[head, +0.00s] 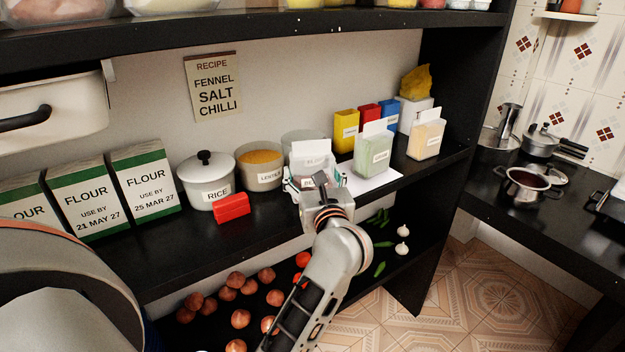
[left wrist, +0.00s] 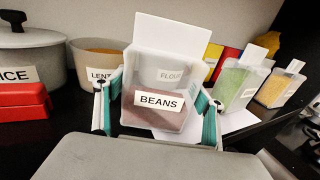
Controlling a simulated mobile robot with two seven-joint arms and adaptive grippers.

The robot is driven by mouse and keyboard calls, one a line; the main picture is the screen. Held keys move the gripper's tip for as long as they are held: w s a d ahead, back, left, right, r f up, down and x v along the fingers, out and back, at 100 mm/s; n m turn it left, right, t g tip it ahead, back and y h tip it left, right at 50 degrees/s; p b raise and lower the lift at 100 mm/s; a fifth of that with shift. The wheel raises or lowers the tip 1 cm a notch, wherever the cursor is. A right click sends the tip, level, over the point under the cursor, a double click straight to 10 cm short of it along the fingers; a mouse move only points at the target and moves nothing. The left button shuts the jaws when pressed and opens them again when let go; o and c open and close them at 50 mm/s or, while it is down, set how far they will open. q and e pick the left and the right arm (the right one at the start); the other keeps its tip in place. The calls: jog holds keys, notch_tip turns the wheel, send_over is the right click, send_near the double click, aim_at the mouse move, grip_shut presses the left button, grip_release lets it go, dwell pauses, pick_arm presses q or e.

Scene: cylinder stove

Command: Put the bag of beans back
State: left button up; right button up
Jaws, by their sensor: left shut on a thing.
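The bag of beans (head: 312,159) is a clear container with dark reddish contents, a white card at its top and a BEANS label, plain in the left wrist view (left wrist: 155,119). It stands about upright at the shelf's front, between the LENTILS pot (head: 260,167) and a bag with green contents (head: 372,152). My left gripper (head: 316,186) is shut on it, one finger on each side, as the left wrist view (left wrist: 157,112) shows. Whether its base touches the shelf is hidden. A white sheet (head: 372,184) lies to its right. My right gripper is not in view.
The RICE pot (head: 207,183), a red block (head: 232,207) and FLOUR boxes (head: 146,180) stand left on the black shelf (head: 185,242). A pale-orange bag (head: 426,136) and coloured boxes stand right. A round translucent container (head: 303,138) is behind the beans. Vegetables lie on the shelf below.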

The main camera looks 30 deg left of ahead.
pick_arm(q)
jog(key=shift+r, duration=0.2)
jog(key=shift+f, duration=0.1)
jog(key=shift+f, duration=0.15)
jog(key=o, duration=1.2)
jog(key=shift+o, duration=0.2)
